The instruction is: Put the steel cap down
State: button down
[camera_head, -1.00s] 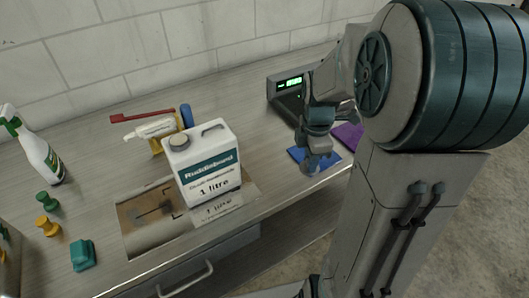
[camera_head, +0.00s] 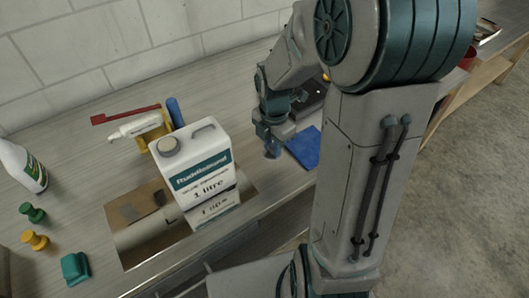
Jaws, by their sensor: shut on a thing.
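My gripper (camera_head: 269,141) is low over the bench, between the white 1 litre jug (camera_head: 203,172) and a blue cloth (camera_head: 304,148). It is shut on the steel cap (camera_head: 271,155), a small grey piece at its fingertips. The fingers hide much of the cap. I cannot tell whether the cap touches the bench top. The jug stands upright to the left, apart from my gripper, with a round grey cap on its neck.
A dark device (camera_head: 309,95) stands behind my gripper. A spray bottle (camera_head: 22,166) is far left.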

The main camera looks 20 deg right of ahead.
aim_at(265, 163)
jog(key=shift+w+a+f, duration=0.75)
jog(key=shift+a, duration=0.1)
jog(key=shift+f, duration=1.9)
jog(key=shift+f, duration=0.1)
jog(key=c, duration=1.2)
grip_release()
jog(key=shift+c, duration=0.2)
